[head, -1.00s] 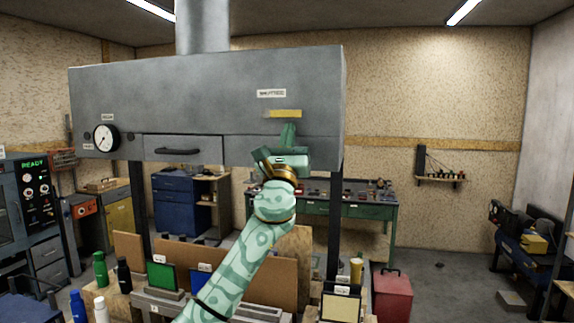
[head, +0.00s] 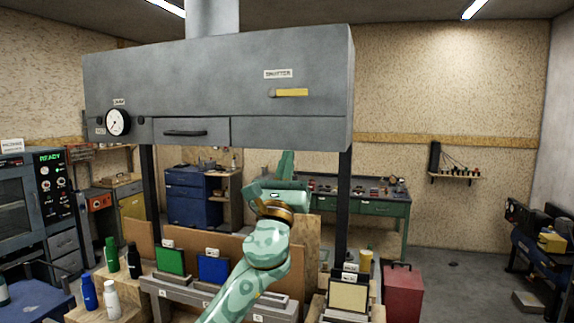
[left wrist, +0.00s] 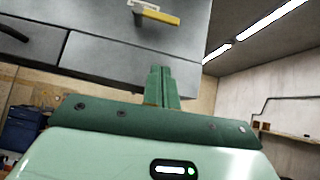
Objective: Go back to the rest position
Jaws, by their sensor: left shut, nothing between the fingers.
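My left arm comes up from the bottom middle in the head view. Its green left gripper (head: 286,165) is shut and empty, just below the lower edge of the grey hood (head: 220,85). In the left wrist view the closed fingers (left wrist: 161,85) point up toward the hood, with its yellow shutter handle (left wrist: 160,16) beyond and above them. In the head view that yellow handle (head: 291,92) sits level under the label "SHUTTER", clear of the gripper. My right gripper is not in view.
Under the hood stand a green panel (head: 170,261), a blue panel (head: 214,269) and several bottles at the left. A cream panel (head: 348,297) and a red box (head: 403,292) are at the right. A green workbench (head: 380,207) stands behind. Open floor lies to the right.

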